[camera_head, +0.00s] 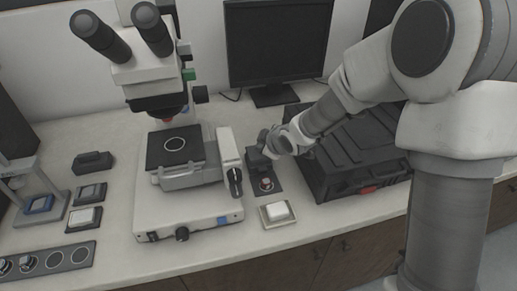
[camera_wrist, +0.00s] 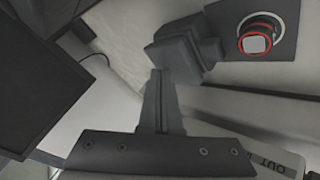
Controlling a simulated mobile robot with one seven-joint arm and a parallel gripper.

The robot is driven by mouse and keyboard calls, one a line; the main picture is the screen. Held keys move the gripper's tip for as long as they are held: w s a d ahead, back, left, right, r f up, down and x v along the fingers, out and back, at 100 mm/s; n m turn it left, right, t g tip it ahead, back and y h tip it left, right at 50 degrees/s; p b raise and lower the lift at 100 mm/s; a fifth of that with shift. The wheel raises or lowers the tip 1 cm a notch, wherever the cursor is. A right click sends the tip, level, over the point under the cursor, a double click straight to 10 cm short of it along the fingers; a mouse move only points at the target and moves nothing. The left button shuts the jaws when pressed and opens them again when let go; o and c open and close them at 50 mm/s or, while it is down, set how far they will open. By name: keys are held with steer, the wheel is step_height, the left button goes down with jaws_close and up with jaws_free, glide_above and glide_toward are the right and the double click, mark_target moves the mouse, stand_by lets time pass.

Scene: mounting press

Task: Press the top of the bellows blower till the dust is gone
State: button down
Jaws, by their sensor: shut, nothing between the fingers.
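The bellows blower (camera_head: 258,161) is a dark, blocky, stepped body at the back of a small dark plate, just left of the black case. In the wrist view, the blower (camera_wrist: 178,58) has a short spout on its right pointing toward a round piece (camera_wrist: 255,43) with a red ring and a pale top. That round piece (camera_head: 266,184) is also on the plate in the head view. My gripper (camera_head: 263,139) is shut and empty, its fingertips (camera_wrist: 160,74) right by the blower's top. I cannot tell whether they touch it. Dust is too small to make out.
A microscope (camera_head: 180,150) stands close on the left. A large black case (camera_head: 350,150) is close on the right under my arm. A small tray with a white block (camera_head: 277,212) lies in front. A monitor (camera_head: 278,45) stands behind.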

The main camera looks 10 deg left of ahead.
steer(key=shift+r, duration=0.45)
steer(key=shift+r, duration=0.1)
step_height(320, 180, up, 5)
steer(key=p, duration=0.4)
stand_by(0.7)
